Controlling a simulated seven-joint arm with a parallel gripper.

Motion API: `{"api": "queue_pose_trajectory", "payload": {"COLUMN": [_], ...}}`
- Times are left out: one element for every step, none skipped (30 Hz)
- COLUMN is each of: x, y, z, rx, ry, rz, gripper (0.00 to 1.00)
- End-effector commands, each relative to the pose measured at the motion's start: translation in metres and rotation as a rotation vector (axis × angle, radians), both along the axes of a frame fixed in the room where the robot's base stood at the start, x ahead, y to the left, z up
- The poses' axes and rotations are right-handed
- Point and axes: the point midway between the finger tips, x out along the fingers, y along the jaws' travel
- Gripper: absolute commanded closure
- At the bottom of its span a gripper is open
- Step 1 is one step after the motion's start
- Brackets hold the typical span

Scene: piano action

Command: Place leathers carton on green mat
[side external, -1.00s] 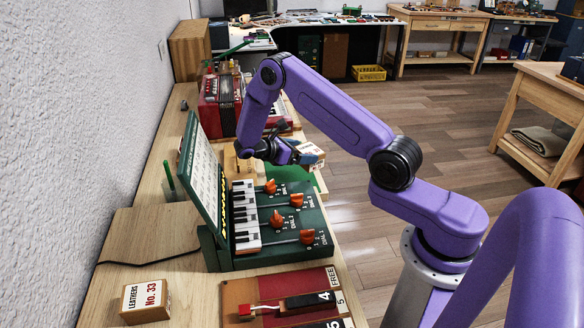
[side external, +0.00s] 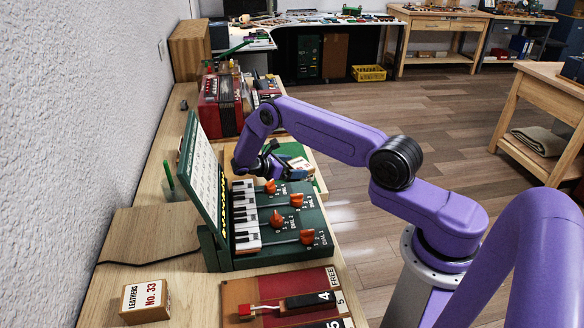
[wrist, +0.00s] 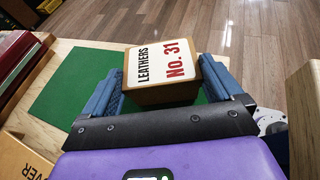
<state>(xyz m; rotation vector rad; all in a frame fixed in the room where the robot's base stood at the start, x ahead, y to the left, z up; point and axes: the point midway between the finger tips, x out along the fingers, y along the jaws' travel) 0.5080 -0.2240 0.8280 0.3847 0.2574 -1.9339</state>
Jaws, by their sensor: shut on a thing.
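The leathers carton (wrist: 165,78), a small tan box with a white label reading "LEATHERS No. 31", is held between the blue fingers of my gripper (wrist: 163,92) in the wrist view. In the side external view the carton (side external: 299,164) is partly hidden by my gripper (side external: 282,163). The green mat (wrist: 72,85) lies flat below and around the carton; its edge also shows in the side external view (side external: 293,149). The carton is over the mat; I cannot tell whether its underside touches it.
Another leathers carton, No. 33 (side external: 146,301), stands at the near left of the bench. A green keyboard box with orange dials (side external: 275,232) is just in front of my gripper. A red accordion-like instrument (side external: 219,104) stands behind. A wall runs along the left.

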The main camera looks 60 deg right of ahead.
Motion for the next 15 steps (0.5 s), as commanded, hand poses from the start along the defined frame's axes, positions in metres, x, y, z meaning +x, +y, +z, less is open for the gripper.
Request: {"api": "queue_pose_trajectory", "payload": {"x": [0.0002, 0.0002, 0.0003, 0.0003, 0.0003, 0.0003, 0.0003, 0.0003, 0.0002, 0.0002, 0.0001, 0.0000, 0.0001, 0.0001, 0.0001], "y": [0.0000, 0.0001, 0.0000, 0.0001, 0.0001, 0.0001, 0.0001, 0.0001, 0.0001, 0.0001, 0.0002, 0.0001, 0.0002, 0.0002, 0.0002], "z": [-0.0013, -0.0014, -0.0014, -0.0013, -0.0012, -0.0012, -0.0012, -0.0012, -0.0018, -0.0025, -0.0034, -0.0045, -0.0045, -0.0042, -0.0042], "rx": [0.000, 0.000, 0.000, 0.000, 0.000, 0.000, 0.000, 0.000, 0.000, 0.000, 0.000, 0.000, 0.000, 0.000, 0.000], "ry": [-0.001, -0.001, -0.001, -0.001, -0.001, -0.001, -0.001, -0.001, -0.001, 0.000, 0.000, 0.000, 0.000, 0.000, 0.000], "rz": [0.001, 0.001, 0.001, 0.001, 0.001, 0.001, 0.001, 0.001, 0.001, 0.001, 0.001, 0.001, 0.001, 0.001, 0.001], "gripper": [0.38, 0.38, 0.38, 0.38, 0.38, 0.38, 0.38, 0.38, 0.38, 0.38, 0.38, 0.38, 0.00, 0.00, 0.00]}}
